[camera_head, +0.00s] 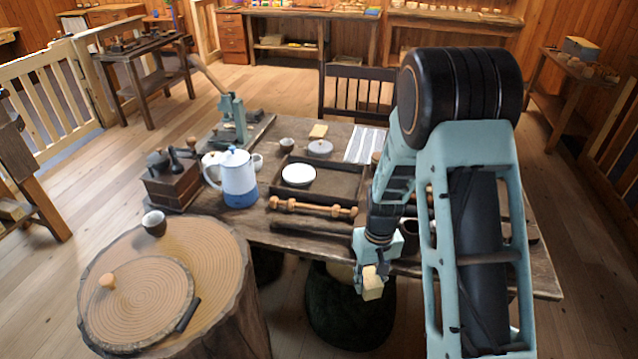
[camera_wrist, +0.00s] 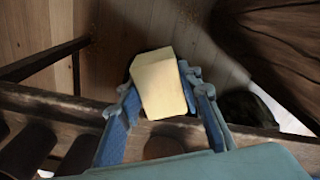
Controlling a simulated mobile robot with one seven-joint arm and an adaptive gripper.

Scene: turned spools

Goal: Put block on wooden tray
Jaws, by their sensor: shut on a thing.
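The block (camera_head: 372,289) is pale yellow and held at the tip of my gripper (camera_head: 368,272), just off the table's front edge. In the wrist view the block (camera_wrist: 160,87) sits tilted between the two blue fingers of my gripper (camera_wrist: 158,92), which is shut on it. A dark rectangular wooden tray (camera_head: 345,195) lies on the table, up and left of my gripper, with a white dish in it. A round, ringed wooden board (camera_head: 150,305) with a dark handle lies on the stump at left, a small wooden knob-like piece on it.
A blue-and-white pot (camera_head: 238,178) and a wooden grinder box (camera_head: 172,183) stand at the table's left end. A turned wooden bar (camera_head: 313,208) lies along its front. A small cup (camera_head: 154,223) stands on the stump. A dark green seat (camera_head: 345,320) is below the block.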

